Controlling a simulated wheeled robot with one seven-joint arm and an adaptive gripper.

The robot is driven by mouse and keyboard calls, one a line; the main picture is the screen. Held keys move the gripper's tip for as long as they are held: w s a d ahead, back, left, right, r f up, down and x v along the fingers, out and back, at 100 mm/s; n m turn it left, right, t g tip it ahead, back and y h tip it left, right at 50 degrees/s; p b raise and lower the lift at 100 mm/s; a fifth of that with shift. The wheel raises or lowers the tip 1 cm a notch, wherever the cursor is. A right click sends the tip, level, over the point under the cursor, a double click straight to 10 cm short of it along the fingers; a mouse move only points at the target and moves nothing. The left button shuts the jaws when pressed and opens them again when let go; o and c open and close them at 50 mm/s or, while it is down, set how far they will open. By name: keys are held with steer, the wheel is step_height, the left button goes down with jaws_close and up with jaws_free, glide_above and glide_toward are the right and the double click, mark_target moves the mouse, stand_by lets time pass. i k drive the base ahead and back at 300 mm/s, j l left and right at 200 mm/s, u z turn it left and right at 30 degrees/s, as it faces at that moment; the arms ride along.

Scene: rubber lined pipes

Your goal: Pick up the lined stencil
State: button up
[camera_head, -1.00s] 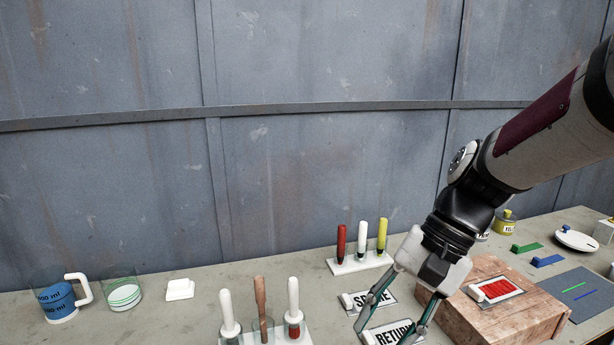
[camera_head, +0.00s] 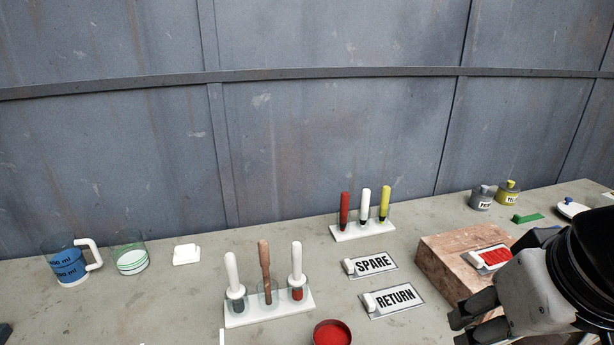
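A small plate with red stripes and a white grip (camera_head: 492,257) lies on top of the reddish-brown block (camera_head: 440,273) at the right of the head view. It is the only lined plate that I can make out, and its right part is close to my arm's outline. My gripper (camera_head: 466,327) is at the lower right, in front of the block and lower in the picture than the striped plate. Its dark finger parts point left, and the lower one is cut by the frame edge. I see nothing held, but the fingertips do not show clearly.
SPARE (camera_head: 373,263) and RETURN (camera_head: 396,298) plates lie left of the block. A red dish (camera_head: 332,333) is at the front edge of view. A white tool rack (camera_head: 269,309) and a marker rack (camera_head: 362,229) stand further left and back. Blue-marked (camera_head: 70,266) and green-marked (camera_head: 132,261) cups are far left.

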mark_target(494, 255)
steer(key=z, duration=0.6)
steer(key=i+l+u, duration=0.5)
steer(key=l, duration=0.25)
steer(key=i+l+u, duration=0.25)
steer(key=l, duration=0.2)
steer(key=k+j, duration=0.05)
